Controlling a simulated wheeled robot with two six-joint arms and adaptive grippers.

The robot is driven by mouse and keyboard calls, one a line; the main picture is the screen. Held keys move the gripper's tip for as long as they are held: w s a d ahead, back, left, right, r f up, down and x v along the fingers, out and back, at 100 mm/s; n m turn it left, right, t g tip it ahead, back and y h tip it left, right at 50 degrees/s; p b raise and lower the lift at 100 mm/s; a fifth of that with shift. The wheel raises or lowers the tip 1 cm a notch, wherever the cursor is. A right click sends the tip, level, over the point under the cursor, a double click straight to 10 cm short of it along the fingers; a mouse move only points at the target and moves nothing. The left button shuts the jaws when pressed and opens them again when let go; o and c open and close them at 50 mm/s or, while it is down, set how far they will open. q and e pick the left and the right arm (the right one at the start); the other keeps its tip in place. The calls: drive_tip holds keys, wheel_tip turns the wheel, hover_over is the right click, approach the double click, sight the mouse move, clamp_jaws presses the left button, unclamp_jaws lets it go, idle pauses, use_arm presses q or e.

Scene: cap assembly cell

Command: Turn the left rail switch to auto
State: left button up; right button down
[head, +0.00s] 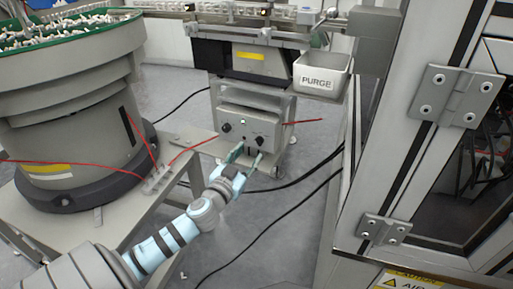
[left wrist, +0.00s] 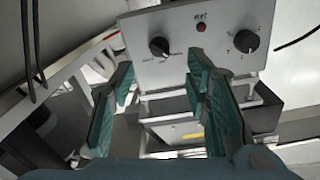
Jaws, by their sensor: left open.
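The rail control box (head: 247,130) is a grey panel under the rail, with a dark knob on each side. Its left knob (head: 226,127) is the rail switch; in the left wrist view this black switch (left wrist: 159,46) has small labels around it, too blurred to read. Its setting is not clear. My left gripper (head: 247,157) is open and empty, just in front of and below the panel. In the left wrist view its teal fingers (left wrist: 160,70) stand apart, with the switch beyond and above the gap between their tips. My right gripper is not in view.
A second dial (left wrist: 245,40) and a red button (left wrist: 201,27) share the panel. A bowl feeder (head: 70,110) stands left on a table, with red cables nearby. A purge bin (head: 322,76) hangs at upper right; a framed cabinet (head: 440,120) fills the right side.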

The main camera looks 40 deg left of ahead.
sight(258, 143)
use_arm(q)
drive_tip(key=x, duration=0.6)
drive_tip(key=shift+w+a, duration=0.1)
drive_tip(key=shift+w, duration=0.2)
clamp_jaws()
